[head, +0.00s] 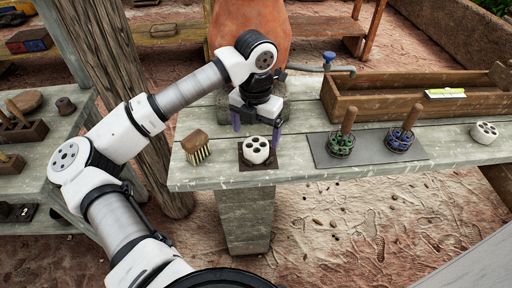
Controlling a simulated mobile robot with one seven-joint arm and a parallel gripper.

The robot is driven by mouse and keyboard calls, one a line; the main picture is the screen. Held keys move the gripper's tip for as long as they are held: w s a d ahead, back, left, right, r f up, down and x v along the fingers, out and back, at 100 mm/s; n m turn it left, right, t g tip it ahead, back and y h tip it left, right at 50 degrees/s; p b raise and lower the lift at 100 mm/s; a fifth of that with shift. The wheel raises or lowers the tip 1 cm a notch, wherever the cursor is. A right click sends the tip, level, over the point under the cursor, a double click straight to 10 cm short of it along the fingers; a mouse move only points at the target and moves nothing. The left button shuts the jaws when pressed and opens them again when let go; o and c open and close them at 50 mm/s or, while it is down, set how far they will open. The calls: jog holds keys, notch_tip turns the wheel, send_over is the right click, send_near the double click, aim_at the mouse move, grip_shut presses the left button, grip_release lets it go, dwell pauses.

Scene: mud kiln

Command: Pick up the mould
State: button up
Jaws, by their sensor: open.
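A small white rounded block with dark holes (257,151), which may be the mould, sits on a dark square mat (246,166) near the bench's front edge. A similar white block with dark holes (484,132) stands at the right end of the bench; I cannot tell for certain which one is the mould. My gripper (256,135) points down with its purple fingers apart, one to each side of the nearer white block and empty. From this view I cannot tell whether the fingers touch the block.
A wooden-backed brush (196,146) stands left of the mat. Right of it, two wooden-handled tools (344,133) (403,132) stand on a grey sheet (374,158). A long wooden trough (375,92) with a blue-handled tap (329,60) lies behind. A thick post (135,100) stands left.

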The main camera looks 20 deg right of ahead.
aim_at(256, 145)
jog(key=shift+w+d+f+p, duration=0.15)
jog(key=shift+f+p, duration=0.3)
jog(key=shift+f, duration=0.95)
jog(key=shift+w+d+f+p, duration=0.1)
jog(key=shift+w+f+p, duration=0.25)
jog(key=shift+f, duration=1)
jog(key=shift+s, duration=0.1)
jog(key=c, duration=1.2)
